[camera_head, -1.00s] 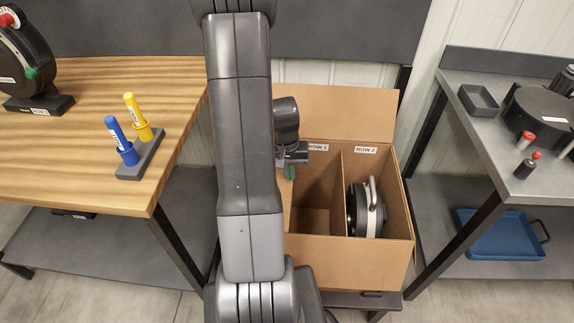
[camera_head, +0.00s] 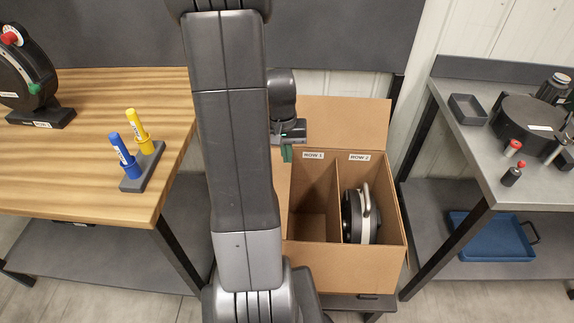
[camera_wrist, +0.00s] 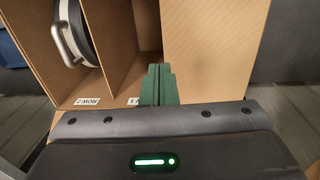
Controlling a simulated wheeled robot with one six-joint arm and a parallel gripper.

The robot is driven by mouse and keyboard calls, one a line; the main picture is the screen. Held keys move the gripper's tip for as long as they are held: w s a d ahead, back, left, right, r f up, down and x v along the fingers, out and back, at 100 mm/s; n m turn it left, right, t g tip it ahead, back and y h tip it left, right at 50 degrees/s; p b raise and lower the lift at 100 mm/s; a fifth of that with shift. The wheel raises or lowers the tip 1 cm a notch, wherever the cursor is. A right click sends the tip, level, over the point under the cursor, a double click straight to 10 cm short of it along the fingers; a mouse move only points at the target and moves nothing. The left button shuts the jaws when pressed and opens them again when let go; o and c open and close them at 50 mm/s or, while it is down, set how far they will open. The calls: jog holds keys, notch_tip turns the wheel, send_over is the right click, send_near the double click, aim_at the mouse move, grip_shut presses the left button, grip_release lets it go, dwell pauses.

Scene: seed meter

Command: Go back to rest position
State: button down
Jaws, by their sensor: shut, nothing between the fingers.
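My gripper (camera_head: 287,153) hangs over the back left part of the cardboard box (camera_head: 345,265), close to the ROW 1 label. In the wrist view its green fingers (camera_wrist: 158,84) are together with nothing between them, above the box's rim. The box has two rows split by a divider. The ROW 1 compartment looks empty, though my arm hides its left side. A black and white round disc unit (camera_head: 357,214) with a handle stands upright in ROW 2; it also shows in the wrist view (camera_wrist: 77,30).
A wooden table (camera_head: 60,175) on the left holds a blue and a yellow marker (camera_head: 139,129) in a stand and a black wheel device (camera_head: 27,75). A grey bench (camera_head: 470,140) on the right holds a round dark device and small parts. A blue tray (camera_head: 490,238) lies below.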

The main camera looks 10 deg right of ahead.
aim_at(287, 187)
jog(key=shift+r, duration=1.65)
notch_tip(287, 187, down, 15)
jog(key=b, duration=0.4)
jog(key=shift+w, duration=0.1)
jog(key=shift+r, duration=0.15)
